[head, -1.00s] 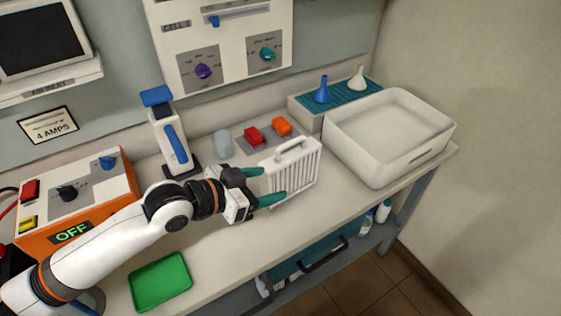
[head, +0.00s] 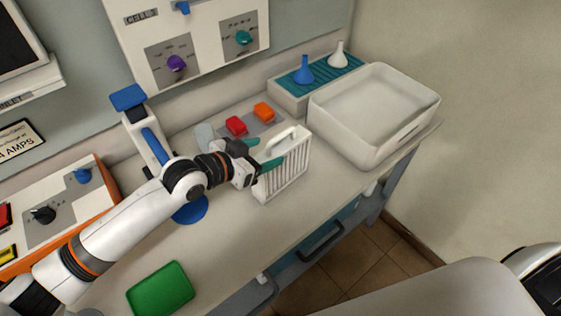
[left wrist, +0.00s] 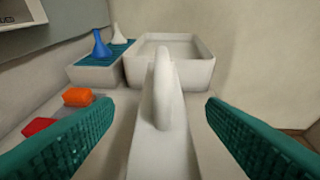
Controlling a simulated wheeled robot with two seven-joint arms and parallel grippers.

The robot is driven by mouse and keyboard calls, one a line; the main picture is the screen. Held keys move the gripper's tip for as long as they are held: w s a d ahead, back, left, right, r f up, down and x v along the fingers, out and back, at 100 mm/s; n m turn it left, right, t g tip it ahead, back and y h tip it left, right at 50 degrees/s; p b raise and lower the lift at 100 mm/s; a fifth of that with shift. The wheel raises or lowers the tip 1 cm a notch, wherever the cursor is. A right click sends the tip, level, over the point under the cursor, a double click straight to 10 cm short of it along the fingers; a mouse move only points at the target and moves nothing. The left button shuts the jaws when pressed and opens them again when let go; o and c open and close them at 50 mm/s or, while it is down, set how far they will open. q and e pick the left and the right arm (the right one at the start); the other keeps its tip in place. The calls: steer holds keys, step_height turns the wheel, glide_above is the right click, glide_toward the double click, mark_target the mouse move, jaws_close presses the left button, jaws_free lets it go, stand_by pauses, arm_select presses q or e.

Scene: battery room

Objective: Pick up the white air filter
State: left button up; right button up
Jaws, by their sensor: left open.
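The white air filter (head: 284,174) stands upright on the bench in the head view, a ribbed slab with a loop handle on top. In the left wrist view its handle (left wrist: 162,88) rises in the middle, between the two fingers. My left gripper (head: 270,151) is open at the filter's upper part, with its teal fingers on either side of the handle. In the left wrist view a gap shows between each finger and the handle. The left gripper hides part of the filter's upper left side in the head view. My right gripper is not in view.
A white basin (head: 372,150) stands right of the filter. A blue funnel (head: 303,70) and a white funnel (head: 339,54) stand on a teal-topped box behind. Red (head: 236,126) and orange (head: 264,111) blocks lie close behind the filter. A green tray (head: 160,290) lies at the front left.

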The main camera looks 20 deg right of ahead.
arm_select(q)
steer(key=p+x, duration=0.1)
steer(key=x, duration=0.3)
steer(key=shift+s+d, duration=0.1)
steer(key=shift+d, duration=0.1)
steer(key=shift+d+f, duration=0.15)
steer(key=shift+f, duration=0.1)
steer(key=shift+r, duration=0.1)
jaws_close()
